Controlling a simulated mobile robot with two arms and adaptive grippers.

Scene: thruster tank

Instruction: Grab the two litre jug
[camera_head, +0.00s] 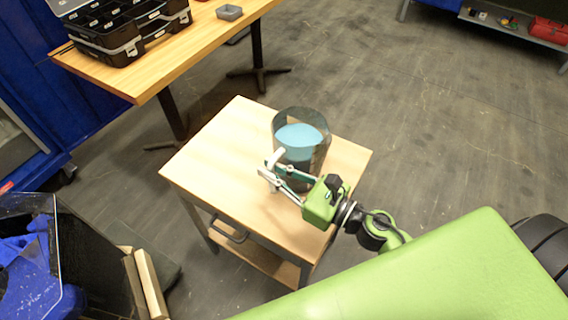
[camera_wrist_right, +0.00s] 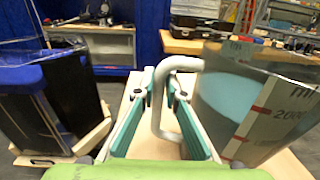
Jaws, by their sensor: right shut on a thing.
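The two litre jug (camera_head: 302,133) is a clear round vessel with light blue liquid inside, standing upright on a small wooden-topped table (camera_head: 222,145). In the right wrist view the jug (camera_wrist_right: 275,110) is at the right, with red marks and "2000" on its wall. Its pale, bent handle (camera_wrist_right: 157,95) runs between the teal fingers of my right gripper (camera_wrist_right: 160,88). My right gripper (camera_head: 268,169) is shut on this handle, at the front left side of the jug in the head view. My left gripper is in neither view.
A longer wooden table (camera_head: 190,45) at the upper left bears a black tool case (camera_head: 125,35) and a small grey tray (camera_head: 229,12). A dark bin with blue items (camera_head: 30,260) stands at the lower left. The small table's left part is clear.

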